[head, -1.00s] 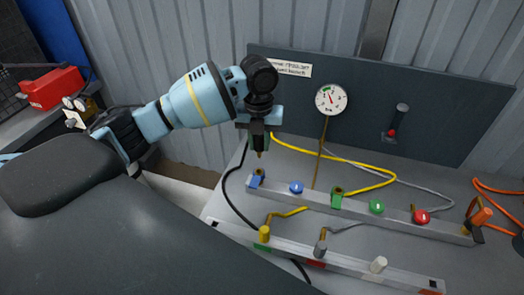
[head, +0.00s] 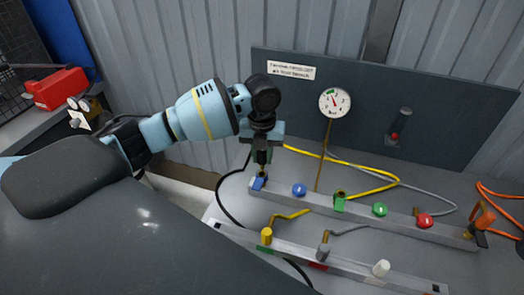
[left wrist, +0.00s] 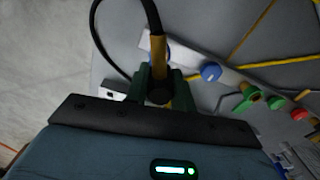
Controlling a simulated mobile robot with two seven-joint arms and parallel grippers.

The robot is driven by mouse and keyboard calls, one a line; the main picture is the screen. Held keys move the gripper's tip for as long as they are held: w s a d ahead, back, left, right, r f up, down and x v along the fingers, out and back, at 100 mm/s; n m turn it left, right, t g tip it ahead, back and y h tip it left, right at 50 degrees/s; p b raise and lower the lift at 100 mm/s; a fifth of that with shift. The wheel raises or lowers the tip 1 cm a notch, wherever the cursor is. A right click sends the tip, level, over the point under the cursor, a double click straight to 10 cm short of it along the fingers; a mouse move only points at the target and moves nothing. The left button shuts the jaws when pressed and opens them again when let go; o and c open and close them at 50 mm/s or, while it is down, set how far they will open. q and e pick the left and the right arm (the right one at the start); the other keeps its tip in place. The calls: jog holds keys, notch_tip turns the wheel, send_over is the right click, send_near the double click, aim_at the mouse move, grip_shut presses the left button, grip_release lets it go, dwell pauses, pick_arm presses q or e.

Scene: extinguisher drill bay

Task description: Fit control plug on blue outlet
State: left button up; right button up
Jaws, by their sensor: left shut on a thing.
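My left gripper (head: 262,157) is shut on the control plug, a brass-coloured piece with a yellow sleeve (left wrist: 158,50) and a black hose in the left wrist view. The plug is roughly upright, straight above the blue outlet (head: 258,184) at the left end of the rear rail. Its lower end is at or just above the outlet's mouth; I cannot tell whether it has entered. In the left wrist view the plug and fingers mostly hide the outlet. My right gripper is not in view.
The rear rail (head: 365,213) also carries a blue knob (head: 299,190), a green outlet (head: 339,202), a green knob (head: 379,210) and a red knob (head: 425,220). A front rail holds yellow, grey and white plugs. A gauge (head: 334,102) stands behind.

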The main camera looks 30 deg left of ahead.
aim_at(262, 166)
pick_arm(q)
jog(key=shift+f, duration=0.25)
dwell(1.0)
jog(key=shift+f, duration=0.2)
dwell(0.5)
jog(key=shift+f, duration=0.3)
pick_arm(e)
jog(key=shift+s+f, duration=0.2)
pick_arm(q)
jog(key=shift+f, duration=0.75)
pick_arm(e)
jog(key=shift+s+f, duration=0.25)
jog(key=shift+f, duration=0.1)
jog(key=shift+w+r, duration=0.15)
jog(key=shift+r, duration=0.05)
pick_arm(q)
jog(key=shift+f+b, duration=0.4)
jog(key=shift+f, duration=0.45)
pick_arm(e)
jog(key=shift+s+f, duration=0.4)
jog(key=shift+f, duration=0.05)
pick_arm(q)
jog(key=o, duration=1.1)
